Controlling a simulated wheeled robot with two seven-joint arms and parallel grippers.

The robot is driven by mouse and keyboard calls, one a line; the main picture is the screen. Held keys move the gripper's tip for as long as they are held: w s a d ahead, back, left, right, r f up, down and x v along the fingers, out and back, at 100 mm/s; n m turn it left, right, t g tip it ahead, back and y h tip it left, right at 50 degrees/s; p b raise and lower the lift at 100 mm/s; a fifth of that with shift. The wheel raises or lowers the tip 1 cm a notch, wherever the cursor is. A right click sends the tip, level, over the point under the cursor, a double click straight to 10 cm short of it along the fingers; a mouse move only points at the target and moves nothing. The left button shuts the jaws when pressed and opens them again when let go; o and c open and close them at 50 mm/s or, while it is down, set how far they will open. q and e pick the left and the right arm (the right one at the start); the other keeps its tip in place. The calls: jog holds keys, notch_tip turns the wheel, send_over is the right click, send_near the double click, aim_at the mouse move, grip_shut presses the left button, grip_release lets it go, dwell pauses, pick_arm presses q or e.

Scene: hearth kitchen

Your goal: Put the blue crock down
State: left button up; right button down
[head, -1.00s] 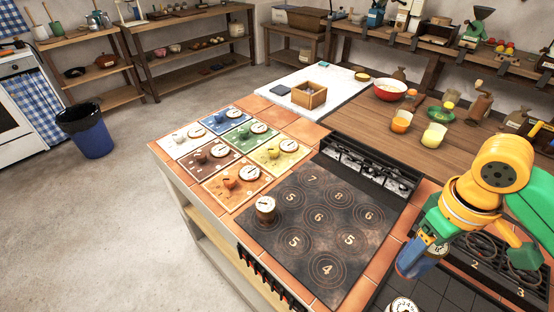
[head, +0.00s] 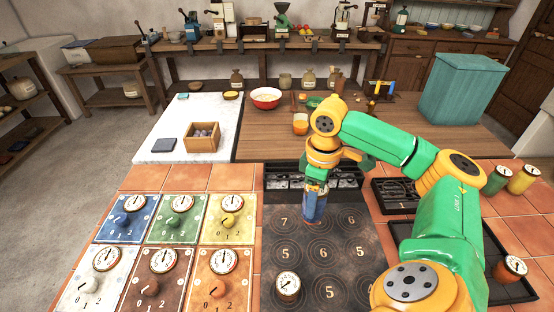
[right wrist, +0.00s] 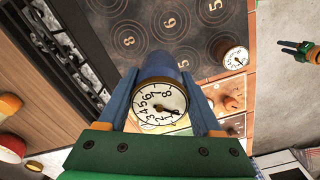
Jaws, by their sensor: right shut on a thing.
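The blue crock (head: 314,210) has a white numbered dial on its top. My right gripper (head: 316,188) is shut on it, with fingers on either side, at the back middle of the dark numbered hob (head: 265,245). The crock looks roughly upright; I cannot tell whether its base touches the hob. In the right wrist view the dial (right wrist: 158,103) sits between the two blue fingers, with part of the blue body (right wrist: 160,66) beyond. My left gripper (right wrist: 288,47) shows small at the right of that view, fingers apart and empty. It is outside the head view.
Coloured dial tiles (head: 128,218) lie left of the hob. A dark grate (head: 392,192) and green and red crocks (head: 497,180) (head: 509,269) are to the right. Several hob rings are bare.

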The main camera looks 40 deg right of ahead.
jog(key=w+f, duration=0.3)
jog(key=w+f+p, duration=0.1)
jog(key=w+f, duration=0.1)
jog(key=f, duration=0.1)
jog(key=w+f, duration=0.3)
jog(key=f, duration=0.1)
jog(key=shift+w+a+p, duration=0.3)
jog(key=shift+a, duration=0.1)
pick_arm(q)
notch_tip(320, 180, up, 2)
jog(key=shift+w+a+r, duration=0.1)
jog(key=shift+r, duration=0.05)
pick_arm(e)
jog(key=shift+w+f, duration=0.1)
jog(key=shift+f, duration=0.2)
jog(key=shift+f, duration=0.1)
jog(key=shift+c, duration=0.3)
grip_release()
